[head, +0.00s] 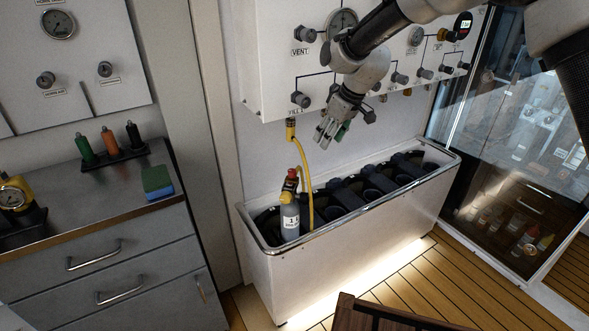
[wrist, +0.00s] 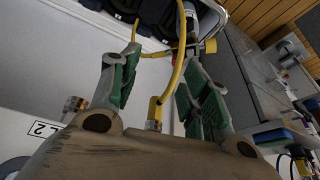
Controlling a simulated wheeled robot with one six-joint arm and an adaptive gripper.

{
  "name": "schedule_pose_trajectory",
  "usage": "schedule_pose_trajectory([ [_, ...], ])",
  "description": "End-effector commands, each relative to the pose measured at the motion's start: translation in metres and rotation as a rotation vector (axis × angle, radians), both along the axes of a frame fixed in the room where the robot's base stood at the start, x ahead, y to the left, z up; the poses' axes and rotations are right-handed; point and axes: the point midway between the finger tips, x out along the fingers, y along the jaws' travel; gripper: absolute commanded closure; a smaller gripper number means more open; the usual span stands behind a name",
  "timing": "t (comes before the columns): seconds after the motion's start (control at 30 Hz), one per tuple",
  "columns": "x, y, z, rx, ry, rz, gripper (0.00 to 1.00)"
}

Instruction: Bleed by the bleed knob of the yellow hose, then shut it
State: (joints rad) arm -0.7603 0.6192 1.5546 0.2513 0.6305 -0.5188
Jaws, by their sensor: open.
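The yellow hose (head: 308,178) hangs from a brass fitting under the panel's left end and runs down to a grey bottle (head: 290,220) with a red and yellow top, standing upright in the trough. In the head view my gripper (head: 326,137) is in front of the panel, right of the hose's upper end. In the wrist view my gripper (wrist: 160,45) is open, its green-padded fingers spread, with the hose (wrist: 178,75) showing between them. A yellow knob-like part (wrist: 210,45) shows beyond the right finger; I cannot tell whether it is the bleed knob. Nothing is held.
The white panel (head: 275,65) carries knobs and gauges close behind my gripper. The white trough (head: 345,245) below has several dark, empty-looking wells. A glass door is at right.

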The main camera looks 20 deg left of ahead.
Motion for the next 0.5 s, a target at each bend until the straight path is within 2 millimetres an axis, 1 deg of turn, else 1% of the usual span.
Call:
schedule_pose_trajectory([
  [0.03, -0.005, 0.025, -0.023, -0.002, 0.002, 0.039, 0.54],
  [0.1, -0.011, 0.048, -0.042, -0.002, -0.001, 0.076, 0.54],
  [0.2, -0.015, 0.068, -0.059, 0.001, -0.011, 0.118, 0.54],
  [0.3, -0.017, 0.076, -0.066, 0.002, -0.024, 0.15, 0.54],
  [0.43, -0.017, 0.079, -0.07, 0.003, -0.027, 0.157, 0.54],
  [0.5, -0.016, 0.081, -0.076, 0.003, -0.027, 0.157, 0.54],
])
